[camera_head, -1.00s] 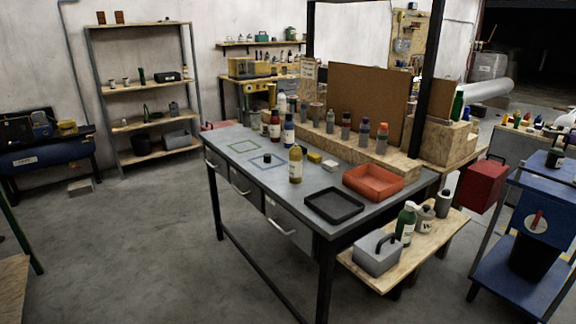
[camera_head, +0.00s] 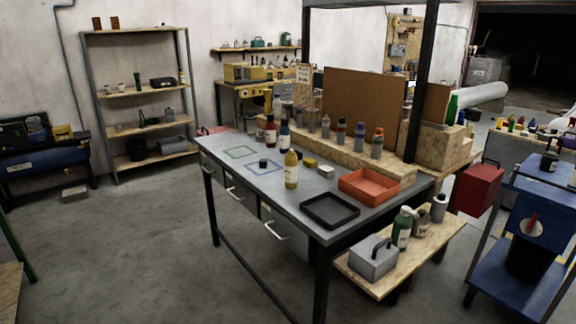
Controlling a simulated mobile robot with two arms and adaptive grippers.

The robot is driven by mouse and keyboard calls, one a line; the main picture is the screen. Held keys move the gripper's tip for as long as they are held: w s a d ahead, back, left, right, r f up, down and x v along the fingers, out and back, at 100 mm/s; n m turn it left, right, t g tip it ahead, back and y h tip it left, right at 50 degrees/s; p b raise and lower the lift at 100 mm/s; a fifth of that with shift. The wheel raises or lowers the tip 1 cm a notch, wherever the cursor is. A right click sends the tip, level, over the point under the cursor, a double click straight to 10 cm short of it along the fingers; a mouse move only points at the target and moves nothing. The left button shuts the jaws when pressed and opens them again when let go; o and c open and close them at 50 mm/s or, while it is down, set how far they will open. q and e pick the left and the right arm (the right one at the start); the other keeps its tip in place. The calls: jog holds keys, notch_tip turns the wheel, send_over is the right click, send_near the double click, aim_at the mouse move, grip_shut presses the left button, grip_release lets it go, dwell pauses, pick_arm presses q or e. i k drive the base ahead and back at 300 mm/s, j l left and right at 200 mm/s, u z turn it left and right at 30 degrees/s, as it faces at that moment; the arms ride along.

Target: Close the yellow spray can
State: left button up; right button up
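A yellow bottle-shaped can (camera_head: 291,170), likely the yellow spray can, stands upright on the grey workbench (camera_head: 240,180), near its front edge. Its top looks narrow; I cannot tell if a cap is on it. A small black cap-like piece (camera_head: 263,163) lies on the bench to its left, by the blue square outline. Neither of my grippers is in view.
A black tray (camera_head: 330,211) and a red tray (camera_head: 369,186) lie right of the can. Dark red and blue bottles stand behind it. A low wooden shelf (camera_head: 415,255) holds a grey box. The floor (camera_head: 120,255) at left is clear.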

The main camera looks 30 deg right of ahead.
aim_at(290, 160)
jog(key=i+z, duration=0.15)
jog(key=z, duration=0.3)
jog(key=i+j+z, duration=0.1)
jog(key=z, duration=0.35)
jog(key=i+j+z, duration=0.1)
jog(key=z, duration=0.3)
jog(key=i+j+z, duration=0.1)
jog(key=z, duration=0.35)
jog(key=i+j+z, duration=0.35)
jog(key=j, duration=0.65)
jog(key=i+j+z, duration=0.15)
jog(key=j+z, duration=0.2)
jog(key=j, duration=0.7)
jog(key=j+z, duration=0.4)
jog(key=j, duration=2.55)
